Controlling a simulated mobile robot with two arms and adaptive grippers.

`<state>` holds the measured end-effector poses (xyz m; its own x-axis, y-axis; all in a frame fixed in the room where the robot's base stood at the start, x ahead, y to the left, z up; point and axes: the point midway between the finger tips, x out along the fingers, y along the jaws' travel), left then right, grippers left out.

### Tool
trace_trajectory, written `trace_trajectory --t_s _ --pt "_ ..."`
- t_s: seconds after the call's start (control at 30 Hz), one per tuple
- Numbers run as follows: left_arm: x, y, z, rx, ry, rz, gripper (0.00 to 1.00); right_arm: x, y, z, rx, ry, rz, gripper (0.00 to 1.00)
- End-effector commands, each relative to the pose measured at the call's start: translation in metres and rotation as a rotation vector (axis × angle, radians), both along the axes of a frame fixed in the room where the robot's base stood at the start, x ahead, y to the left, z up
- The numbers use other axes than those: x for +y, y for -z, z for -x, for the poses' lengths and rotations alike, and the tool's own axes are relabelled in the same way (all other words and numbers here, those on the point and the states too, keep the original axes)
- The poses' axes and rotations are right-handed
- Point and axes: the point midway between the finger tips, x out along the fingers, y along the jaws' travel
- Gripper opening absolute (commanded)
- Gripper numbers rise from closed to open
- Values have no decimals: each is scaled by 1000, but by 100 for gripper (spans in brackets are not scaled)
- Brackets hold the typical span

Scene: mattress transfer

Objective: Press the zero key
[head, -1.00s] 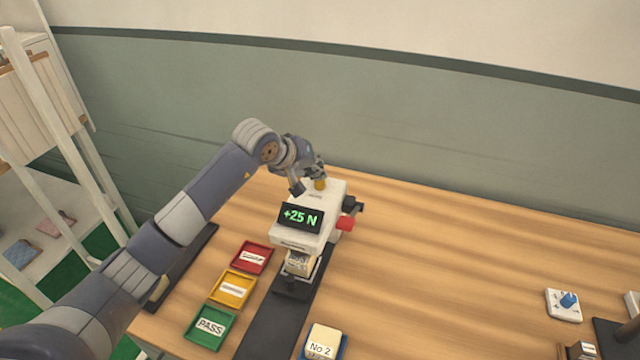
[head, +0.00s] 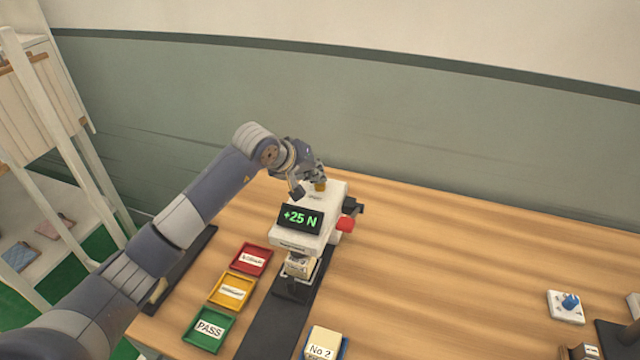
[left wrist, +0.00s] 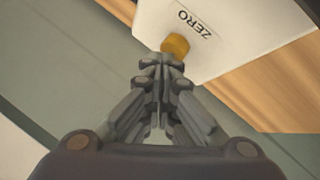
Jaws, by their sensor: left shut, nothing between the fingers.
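The zero key (left wrist: 176,45) is a round yellow button beside the word ZERO on the white top of the tester (left wrist: 215,25). In the head view the yellow key (head: 320,186) shows at the back of the tester (head: 325,205), whose dark display (head: 300,218) reads +25 N in green. My left gripper (left wrist: 162,60) is shut and empty, its fingertips right at the key's edge; I cannot tell whether they touch or press it. In the head view my left gripper (head: 308,186) is over the back of the tester. My right gripper is not in view.
A red knob (head: 346,224) sticks out of the tester's right side. A block (head: 299,266) sits under its head. Red (head: 251,259), yellow (head: 231,291) and green PASS (head: 208,330) trays lie to the left. A No 2 block (head: 322,343) stands in front. The table's right middle is clear.

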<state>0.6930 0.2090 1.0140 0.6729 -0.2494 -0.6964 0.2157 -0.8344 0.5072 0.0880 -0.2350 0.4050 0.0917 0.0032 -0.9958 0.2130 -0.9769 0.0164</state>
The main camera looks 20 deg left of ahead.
Motion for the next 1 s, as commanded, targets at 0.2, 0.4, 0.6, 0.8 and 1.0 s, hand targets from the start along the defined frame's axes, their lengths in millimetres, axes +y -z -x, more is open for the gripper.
trace_trajectory --t_s 0.2,0.4,0.6,0.8,1.0 --pt "0 4 0 1 0 0 0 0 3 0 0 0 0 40" --pt "0 6 0 1 0 0 0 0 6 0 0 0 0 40" --pt "0 9 0 2 1 0 0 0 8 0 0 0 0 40" --pt "0 12 1 3 1 -1 0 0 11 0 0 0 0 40" --pt "0 11 1 3 1 -1 0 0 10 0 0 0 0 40"
